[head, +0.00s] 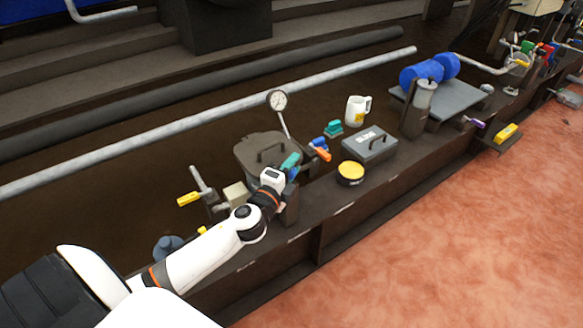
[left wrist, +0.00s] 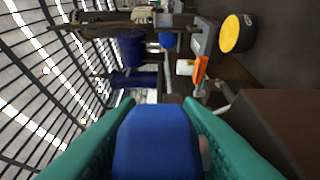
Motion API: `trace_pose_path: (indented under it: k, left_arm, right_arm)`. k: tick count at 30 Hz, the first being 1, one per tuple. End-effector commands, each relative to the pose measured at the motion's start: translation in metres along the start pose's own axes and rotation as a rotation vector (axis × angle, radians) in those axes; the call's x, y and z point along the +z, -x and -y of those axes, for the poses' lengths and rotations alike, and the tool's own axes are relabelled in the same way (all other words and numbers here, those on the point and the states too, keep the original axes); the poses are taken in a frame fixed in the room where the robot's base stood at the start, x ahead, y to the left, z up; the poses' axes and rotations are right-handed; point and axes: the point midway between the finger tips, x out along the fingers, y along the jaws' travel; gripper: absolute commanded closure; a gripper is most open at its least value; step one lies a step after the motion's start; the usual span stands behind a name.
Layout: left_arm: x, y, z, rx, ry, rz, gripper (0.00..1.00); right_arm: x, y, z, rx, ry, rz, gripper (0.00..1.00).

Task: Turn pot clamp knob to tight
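The pot (head: 258,150) is a dark lidded vessel on the bench, with a handle on its lid. My left gripper (head: 291,163) has teal fingers and is at the pot's right front side. In the left wrist view a blue knob (left wrist: 155,140) fills the space between the two teal fingers, which lie close along both its sides; the gripper appears shut on it. In the head view the fingers mostly hide this knob. A second clamp knob, blue with an orange part (head: 322,154), stands at the pot's right; its orange part also shows in the left wrist view (left wrist: 200,70). My right gripper is not in view.
A gauge (head: 277,101) on a stem rises behind the pot. A yellow-handled valve (head: 189,198) is at the left.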

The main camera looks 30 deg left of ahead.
Motion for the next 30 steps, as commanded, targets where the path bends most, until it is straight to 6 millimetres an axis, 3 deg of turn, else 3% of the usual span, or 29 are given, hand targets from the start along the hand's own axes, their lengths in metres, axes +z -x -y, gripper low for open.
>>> trace_pose_path:
  k: [5, 12, 20, 30]
  left_arm:
    - [0.0000, 0.0000, 0.0001, 0.000, 0.000, 0.000, 0.67]
    - [0.0001, 0.0002, 0.0002, 0.000, 0.000, 0.000, 0.99]
    - [0.0003, 0.0003, 0.0002, -0.001, -0.002, 0.037, 0.99]
    - [0.0034, 0.0007, 0.0006, -0.002, -0.002, 0.245, 0.99]
  right_arm:
    - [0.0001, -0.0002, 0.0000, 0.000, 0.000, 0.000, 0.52]
    - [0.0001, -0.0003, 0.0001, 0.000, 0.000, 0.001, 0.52]
    - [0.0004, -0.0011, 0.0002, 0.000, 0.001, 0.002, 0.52]
    - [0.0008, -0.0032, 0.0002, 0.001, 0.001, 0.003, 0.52]
